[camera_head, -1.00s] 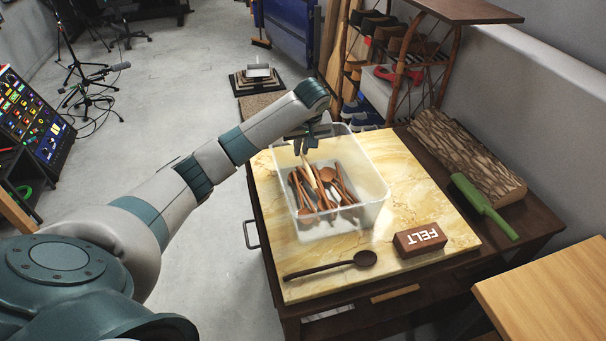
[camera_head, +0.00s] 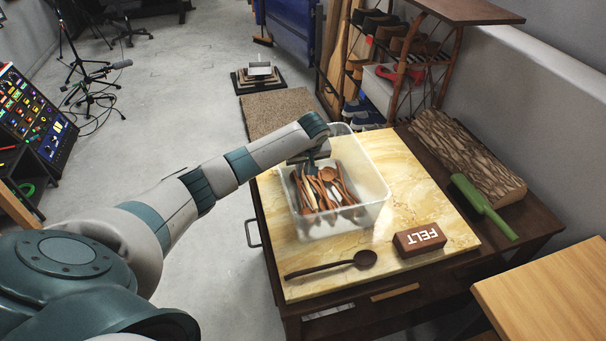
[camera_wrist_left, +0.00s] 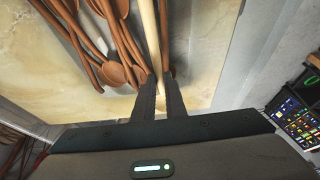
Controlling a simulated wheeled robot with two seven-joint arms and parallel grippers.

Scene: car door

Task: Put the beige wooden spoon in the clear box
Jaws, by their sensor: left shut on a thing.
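The clear box (camera_head: 372,214) stands on the marbled board and holds several brown wooden spoons (camera_head: 343,190). The arm of my left gripper (camera_head: 311,172) comes in over the box's far-left side, with the gripper down at the spoons. In the left wrist view, my left gripper (camera_wrist_left: 159,98) is shut on the beige wooden spoon (camera_wrist_left: 149,35), its pale handle between the two fingers. Brown spoons (camera_wrist_left: 115,73) lie close beside it. The beige spoon's far end is out of that view. My right gripper is not in view.
A dark spoon (camera_head: 330,264) and a brown FELT block (camera_head: 419,238) lie on the marbled board (camera_head: 420,195) in front of the box. A green bottle-shaped thing (camera_head: 484,206) and a log (camera_head: 465,152) lie to the right. Bare board lies right of the box.

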